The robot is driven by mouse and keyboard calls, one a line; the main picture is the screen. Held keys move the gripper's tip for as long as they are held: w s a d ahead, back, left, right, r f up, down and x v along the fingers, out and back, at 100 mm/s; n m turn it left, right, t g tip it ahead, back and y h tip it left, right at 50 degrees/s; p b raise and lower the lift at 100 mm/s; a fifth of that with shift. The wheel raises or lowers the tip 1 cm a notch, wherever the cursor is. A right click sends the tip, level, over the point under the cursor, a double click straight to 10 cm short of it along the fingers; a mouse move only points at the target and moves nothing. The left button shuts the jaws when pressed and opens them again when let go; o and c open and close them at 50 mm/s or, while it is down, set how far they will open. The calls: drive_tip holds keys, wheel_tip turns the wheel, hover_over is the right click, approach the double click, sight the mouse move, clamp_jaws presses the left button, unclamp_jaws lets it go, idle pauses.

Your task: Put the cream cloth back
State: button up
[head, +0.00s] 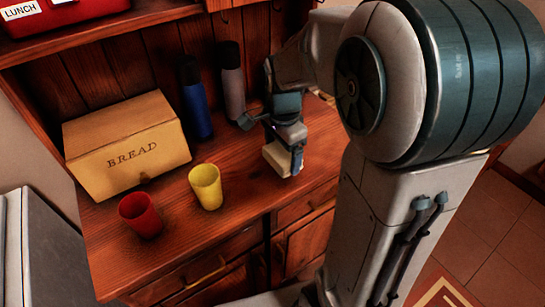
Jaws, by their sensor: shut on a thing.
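My gripper (287,153) is at the right part of the wooden counter, pointing down. It is shut on the cream cloth (277,159), which looks like a small folded block. The cloth is at or just above the counter top; I cannot tell if it touches. Part of the cloth is hidden behind the fingers.
A yellow cup (206,187) and a red cup (140,215) stand left of my gripper. A bread box (125,148), a blue bottle (195,98) and a grey bottle (231,80) stand behind. A red lunch box (60,12) is on the shelf above.

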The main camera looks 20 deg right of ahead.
sight(275, 172)
drive_tip(key=shift+w+a+f, duration=0.5)
drive_tip(key=shift+w+a, duration=0.05)
drive_tip(key=shift+w, duration=0.1)
drive_tip(key=shift+f, duration=2.05)
drive_tip(key=o, duration=0.7)
